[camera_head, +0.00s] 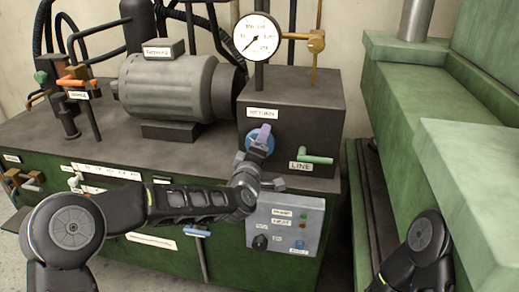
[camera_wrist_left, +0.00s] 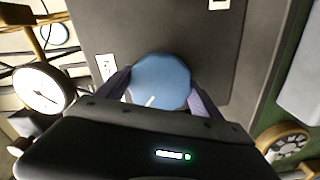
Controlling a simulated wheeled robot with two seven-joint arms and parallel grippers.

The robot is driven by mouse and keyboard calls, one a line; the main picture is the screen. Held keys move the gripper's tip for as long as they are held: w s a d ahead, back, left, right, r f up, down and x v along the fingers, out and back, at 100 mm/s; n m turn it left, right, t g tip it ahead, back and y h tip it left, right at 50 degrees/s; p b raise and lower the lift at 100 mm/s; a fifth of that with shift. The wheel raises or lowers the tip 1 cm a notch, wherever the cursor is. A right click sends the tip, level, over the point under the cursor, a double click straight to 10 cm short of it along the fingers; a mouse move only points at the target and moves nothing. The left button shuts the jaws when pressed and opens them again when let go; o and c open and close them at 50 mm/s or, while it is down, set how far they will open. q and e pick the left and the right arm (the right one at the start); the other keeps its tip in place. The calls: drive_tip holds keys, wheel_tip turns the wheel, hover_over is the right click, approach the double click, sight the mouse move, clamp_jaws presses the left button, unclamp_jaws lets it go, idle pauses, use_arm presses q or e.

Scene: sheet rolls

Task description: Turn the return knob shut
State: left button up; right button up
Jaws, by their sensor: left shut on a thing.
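The round blue knob (camera_head: 268,145) sits on the front face of the dark block under the gauge, below a small white label too small to read surely. In the left wrist view the knob (camera_wrist_left: 160,80) lies between the two purple-grey fingers, with a white mark on its face near the lower edge. My left gripper (camera_head: 258,142) is shut on the knob, with a finger at either side of its rim. Only part of my right arm shows at the lower right of the head view; its gripper is out of view.
A green LINE lever (camera_head: 316,158) is just right of the knob. The pressure gauge (camera_head: 257,38) and a brass valve (camera_head: 316,42) stand above the block. A grey control box (camera_head: 285,222) is below. A grey motor (camera_head: 175,88) is left. Green machine beams (camera_head: 420,100) fill the right.

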use_arm(q)
drive_tip(key=m+b, duration=0.1)
drive_tip(key=m, duration=0.3)
drive_tip(key=shift+m, duration=0.4)
drive_tip(key=m, duration=0.5)
drive_tip(key=shift+b, duration=0.3)
drive_tip(key=o, duration=1.4)
drive_tip(key=shift+s, duration=0.15)
drive_tip(key=s, duration=0.2)
drive_tip(key=s+a, duration=0.1)
drive_tip(key=s, duration=0.4)
drive_tip(key=shift+s+a, duration=0.2)
drive_tip(key=shift+a, duration=0.05)
drive_tip(key=shift+f, duration=0.15)
